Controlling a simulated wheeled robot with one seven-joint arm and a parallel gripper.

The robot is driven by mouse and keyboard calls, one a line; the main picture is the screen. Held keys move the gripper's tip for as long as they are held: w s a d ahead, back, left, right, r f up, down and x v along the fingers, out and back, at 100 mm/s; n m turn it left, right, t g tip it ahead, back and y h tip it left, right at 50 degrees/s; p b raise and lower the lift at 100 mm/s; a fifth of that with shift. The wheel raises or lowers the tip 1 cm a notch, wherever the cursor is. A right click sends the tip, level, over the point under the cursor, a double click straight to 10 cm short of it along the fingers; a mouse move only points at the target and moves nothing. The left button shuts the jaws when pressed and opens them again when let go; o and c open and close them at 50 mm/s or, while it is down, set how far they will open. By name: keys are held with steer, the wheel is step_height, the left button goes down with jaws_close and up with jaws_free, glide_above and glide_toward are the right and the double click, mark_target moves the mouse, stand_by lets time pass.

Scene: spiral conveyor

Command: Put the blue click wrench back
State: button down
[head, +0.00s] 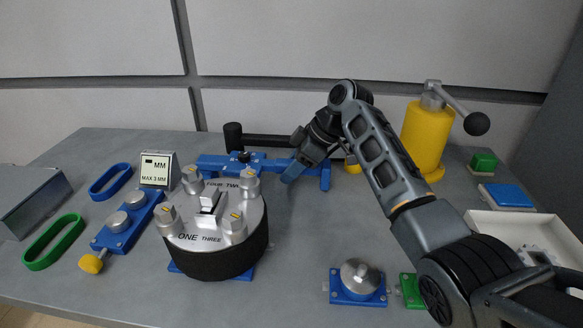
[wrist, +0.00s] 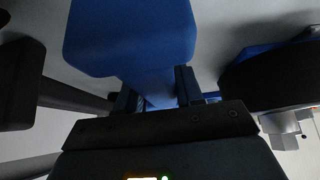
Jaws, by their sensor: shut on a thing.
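The blue click wrench (head: 292,171) shows in the head view only as a short blue end below my gripper (head: 304,155). My gripper is shut on it. In the wrist view a wide blue grip (wrist: 130,40) fills the upper middle, with its narrower part between the two dark fingers (wrist: 158,90). The rest of the wrench is hidden by my arm or out of sight. A blue rack (head: 225,163) stands behind the round fixture, just behind and left of my gripper. I cannot tell whether the wrench touches the rack.
A dark bar with a black grip (head: 233,135) lies along the back. The round metal fixture (head: 214,262) with several bolts stands front left of my gripper. A yellow lever press (head: 425,140) and white tray (head: 490,220) are right. Bare bench lies between fixture and arm.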

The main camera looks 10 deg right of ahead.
steer(key=shift+f, duration=0.2)
steer(key=c, duration=0.6)
jaws_free()
steer(key=shift+c, duration=0.2)
steer(key=shift+b+v, duration=0.4)
steer(key=shift+v, duration=3.45)
